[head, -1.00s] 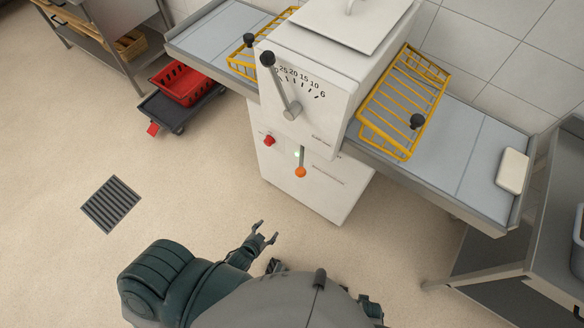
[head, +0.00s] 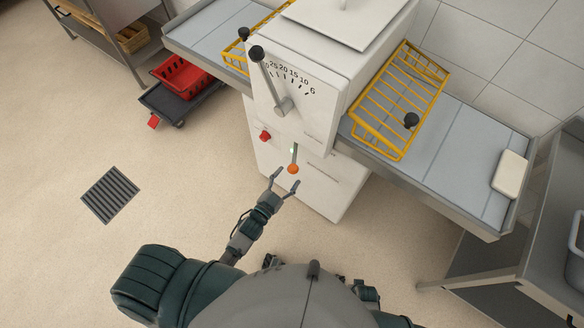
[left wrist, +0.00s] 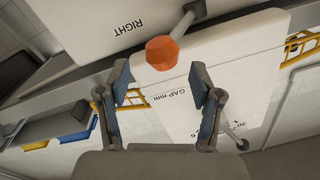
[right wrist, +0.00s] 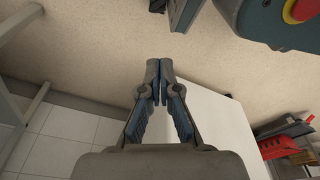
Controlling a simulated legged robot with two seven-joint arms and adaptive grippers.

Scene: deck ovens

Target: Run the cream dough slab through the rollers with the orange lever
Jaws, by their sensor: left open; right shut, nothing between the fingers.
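The cream dough slab (head: 509,174) lies flat at the outer right end of the right belt. The orange lever (head: 293,169) hangs on the front of the white roller machine (head: 320,192). My left gripper (head: 286,181) is open and empty, just in front of the lever's knob. In the left wrist view the orange knob (left wrist: 161,53) shows just beyond the open fingertips (left wrist: 160,80), centred between them and not gripped. My right gripper (right wrist: 160,70) is shut and empty in the right wrist view. Its fingers are not clearly seen in the head view.
The machine has a red button (head: 265,136), a black-knobbed gap lever (head: 268,75) and a yellow guard (head: 402,100) over the right belt (head: 470,150). A steel table (head: 560,215) stands at right. A red crate (head: 183,85) sits on a dolly at left. A drain (head: 110,194) lies in clear floor.

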